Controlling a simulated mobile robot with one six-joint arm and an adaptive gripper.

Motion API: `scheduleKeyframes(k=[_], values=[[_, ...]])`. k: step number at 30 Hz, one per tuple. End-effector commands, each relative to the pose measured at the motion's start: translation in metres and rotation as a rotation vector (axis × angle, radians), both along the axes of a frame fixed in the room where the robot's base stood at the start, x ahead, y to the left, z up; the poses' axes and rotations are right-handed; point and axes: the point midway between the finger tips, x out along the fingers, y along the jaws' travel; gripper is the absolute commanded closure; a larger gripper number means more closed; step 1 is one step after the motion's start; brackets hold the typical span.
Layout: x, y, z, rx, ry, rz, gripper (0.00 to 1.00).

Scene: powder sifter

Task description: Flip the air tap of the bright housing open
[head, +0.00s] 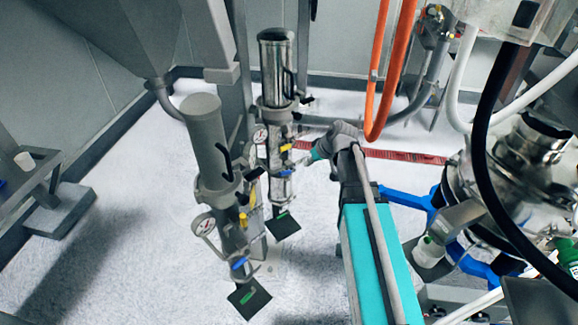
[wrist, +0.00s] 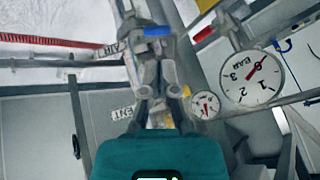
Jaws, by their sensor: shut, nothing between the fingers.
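The bright housing (head: 277,68) is the shiny metal cylinder at the back, beside a dull grey one. Below it are a yellow lever (head: 286,147) and a blue lever (head: 286,172). In the wrist view, the blue lever (wrist: 158,31) lies crosswise near a label reading "AIR" (wrist: 110,48), just beyond my fingertips. A little yellow (wrist: 163,128) shows behind the gripper near a "VENT" label (wrist: 122,112). My gripper (head: 313,155) is shut and empty, just right of the bright housing's valves; its fingers (wrist: 158,72) show in the wrist view. I cannot tell whether it touches the lever.
The dull grey housing (head: 208,140) stands closer, with its own gauge (head: 203,225), yellow lever (head: 243,220) and blue lever (head: 240,263). A large gauge (wrist: 252,78) and a red lever (wrist: 203,34) are right of my fingers. Orange hoses (head: 388,70) hang nearby.

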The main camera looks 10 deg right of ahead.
Motion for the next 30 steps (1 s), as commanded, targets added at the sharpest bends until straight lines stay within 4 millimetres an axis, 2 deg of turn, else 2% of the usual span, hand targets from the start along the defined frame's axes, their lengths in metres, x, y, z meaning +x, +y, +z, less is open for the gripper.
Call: scheduleKeyframes(k=[1, 4, 16, 23, 30], values=[[0.011, -0.003, 0.007, 0.012, -0.025, 0.008, 1.0], [0.02, -0.005, 0.012, 0.026, -0.059, 0.02, 1.0], [0.02, -0.005, 0.011, 0.028, -0.065, 0.022, 1.0], [0.022, -0.003, 0.005, 0.028, -0.064, 0.022, 1.0], [0.029, 0.005, -0.011, 0.028, -0.063, 0.022, 1.0]])
